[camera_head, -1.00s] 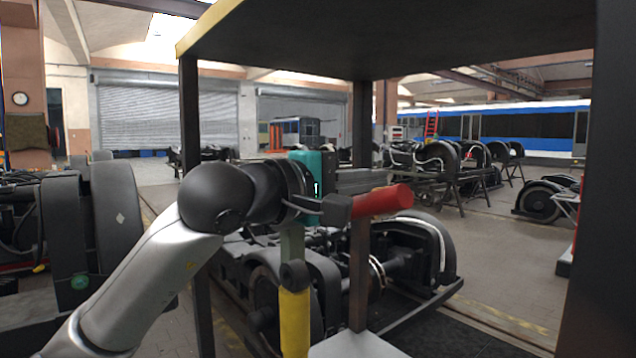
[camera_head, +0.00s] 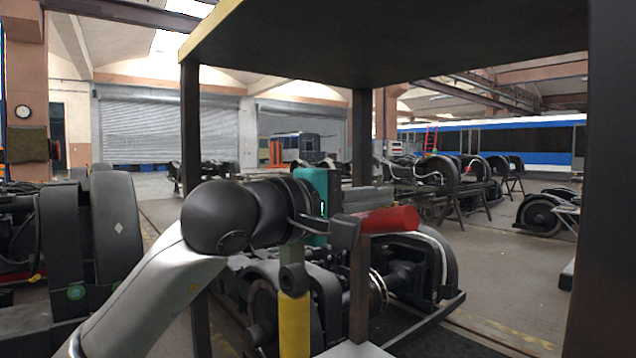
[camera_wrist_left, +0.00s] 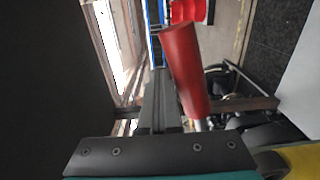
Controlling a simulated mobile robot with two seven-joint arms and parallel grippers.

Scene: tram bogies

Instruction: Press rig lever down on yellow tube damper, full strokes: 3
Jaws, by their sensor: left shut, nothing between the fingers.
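The yellow tube damper (camera_head: 294,325) stands upright in the rig, its lower end cut off by the picture edge. The rig lever shows its red handle (camera_head: 392,220) pointing right, close to level, with a dark block at its inner end. The red handle also shows in the left wrist view (camera_wrist_left: 186,72). My left gripper (camera_head: 385,196) is shut and empty, its grey fingers just over the handle. Whether they touch it I cannot tell. My right gripper is not in view.
A dark rig frame surrounds the work, with a post (camera_head: 360,290) behind the lever and a roof panel (camera_head: 400,45) above. A bogie (camera_head: 410,270) stands behind the rig. A grey wheel unit (camera_head: 115,235) is at left. Open floor (camera_head: 510,290) lies right.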

